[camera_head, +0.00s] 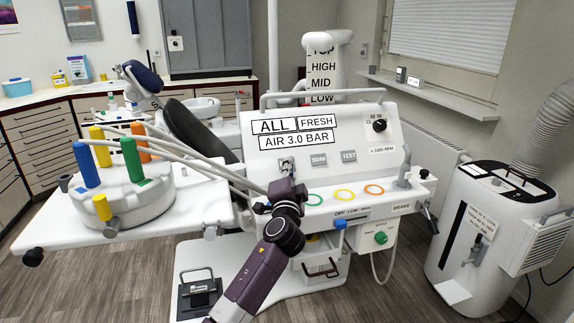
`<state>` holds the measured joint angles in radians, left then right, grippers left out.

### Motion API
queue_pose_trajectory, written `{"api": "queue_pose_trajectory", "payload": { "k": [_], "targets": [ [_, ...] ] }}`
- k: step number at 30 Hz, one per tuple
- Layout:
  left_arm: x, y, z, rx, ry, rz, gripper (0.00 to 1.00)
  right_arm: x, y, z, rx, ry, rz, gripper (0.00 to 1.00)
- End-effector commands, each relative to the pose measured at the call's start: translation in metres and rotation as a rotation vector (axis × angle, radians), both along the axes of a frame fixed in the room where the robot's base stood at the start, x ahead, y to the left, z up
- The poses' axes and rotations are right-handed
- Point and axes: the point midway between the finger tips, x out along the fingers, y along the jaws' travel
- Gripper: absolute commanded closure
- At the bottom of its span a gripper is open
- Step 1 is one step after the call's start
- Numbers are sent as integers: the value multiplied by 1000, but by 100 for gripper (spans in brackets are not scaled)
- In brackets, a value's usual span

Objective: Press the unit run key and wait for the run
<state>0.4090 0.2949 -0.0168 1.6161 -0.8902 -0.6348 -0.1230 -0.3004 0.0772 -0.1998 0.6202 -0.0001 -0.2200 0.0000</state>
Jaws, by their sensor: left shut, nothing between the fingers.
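The white unit panel (378,150) stands upright in the middle, with labels ALL, FRESH and AIR 3.0 BAR. A small metal plate with a dark part (289,163) is left of the SOAK key, just above my gripper, partly covered. I see no key readably marked run. My left gripper (284,184) is shut and empty, low in front of the panel's left part. Whether it touches the panel, I cannot tell. My right gripper is not in view.
Green, yellow and orange rings (345,194) lie on the ledge right of my gripper. A white holder with coloured cylinders (143,193) stands on the left tray, its pale hoses running to the panel. A white suction unit (452,235) stands at the right.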

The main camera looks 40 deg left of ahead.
Motion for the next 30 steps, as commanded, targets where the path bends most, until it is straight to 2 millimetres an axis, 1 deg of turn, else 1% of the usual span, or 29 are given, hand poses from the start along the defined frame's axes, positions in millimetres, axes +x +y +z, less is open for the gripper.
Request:
{"api": "queue_pose_trajectory", "payload": {
  "k": [13, 21, 30],
  "targets": [
    [3, 4, -3, 0, -1, 1, 100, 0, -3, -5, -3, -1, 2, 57],
    [3, 4, -3, 0, 0, 1, 100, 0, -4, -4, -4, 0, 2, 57],
    [-4, -4, 4, 0, 1, 0, 100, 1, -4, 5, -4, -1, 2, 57]
  ]
}}
